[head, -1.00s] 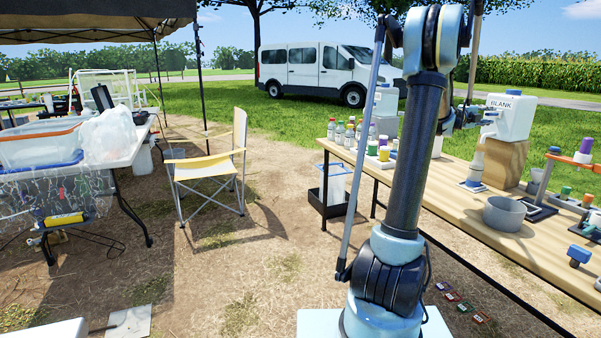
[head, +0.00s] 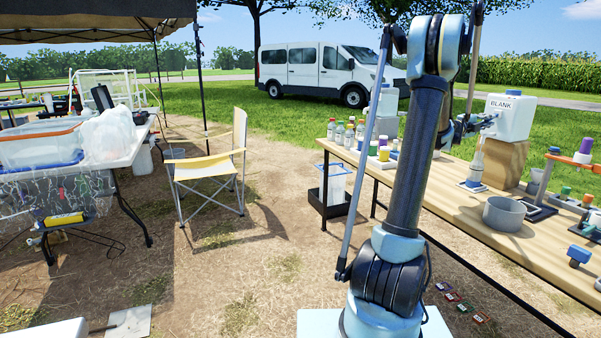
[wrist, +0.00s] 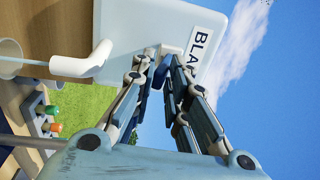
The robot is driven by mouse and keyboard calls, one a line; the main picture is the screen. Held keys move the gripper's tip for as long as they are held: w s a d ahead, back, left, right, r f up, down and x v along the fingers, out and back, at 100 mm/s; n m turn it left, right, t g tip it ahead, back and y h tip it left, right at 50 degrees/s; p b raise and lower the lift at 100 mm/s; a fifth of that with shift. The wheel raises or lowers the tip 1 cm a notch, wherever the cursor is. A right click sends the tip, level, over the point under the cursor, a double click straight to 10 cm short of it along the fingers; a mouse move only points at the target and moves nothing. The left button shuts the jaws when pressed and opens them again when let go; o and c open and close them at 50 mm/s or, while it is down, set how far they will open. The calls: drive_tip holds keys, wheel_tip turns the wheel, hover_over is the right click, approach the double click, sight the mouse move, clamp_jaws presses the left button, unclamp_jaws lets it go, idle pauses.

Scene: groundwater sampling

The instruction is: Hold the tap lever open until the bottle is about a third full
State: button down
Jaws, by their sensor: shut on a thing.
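The white carboy (head: 511,117) marked BLANK stands on a wooden block (head: 503,162). In the wrist view the carboy (wrist: 130,30) appears turned sideways, with its white tap spout (wrist: 85,63) pointing left. My gripper (wrist: 170,68) is shut on the tap lever (wrist: 168,62), mostly hidden between the fingers. In the head view my gripper (head: 487,120) is at the carboy's near face. The clear bottle (head: 476,170) stands below the tap; its rim (wrist: 10,64) shows at the left of the wrist view. A pale streak runs from spout to bottle. I cannot tell the water level.
A grey bowl (head: 505,213) stands on the wooden table (head: 450,187) in front of the bottle. A rack with an orange arm (head: 570,158) is to the right. Several small bottles (head: 350,132) stand at the table's far left end.

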drive_tip(key=c, duration=2.4)
unclamp_jaws()
drive_tip(key=shift+w+d+f+h, duration=0.1)
drive_tip(key=shift+d+f+h, duration=0.1)
drive_tip(key=shift+f, duration=0.2)
drive_tip(key=shift+d+f+h, duration=0.1)
drive_tip(key=shift+f+h, duration=0.1)
drive_tip(key=shift+f, duration=0.15)
drive_tip(key=c, duration=2.4)
unclamp_jaws()
drive_tip(key=shift+a, duration=0.1)
drive_tip(key=c, duration=2.4)
unclamp_jaws()
drive_tip(key=shift+a+r+t, duration=0.1)
drive_tip(key=shift+r+t, duration=0.15)
drive_tip(key=shift+t, duration=0.05)
drive_tip(key=c, duration=2.4)
unclamp_jaws()
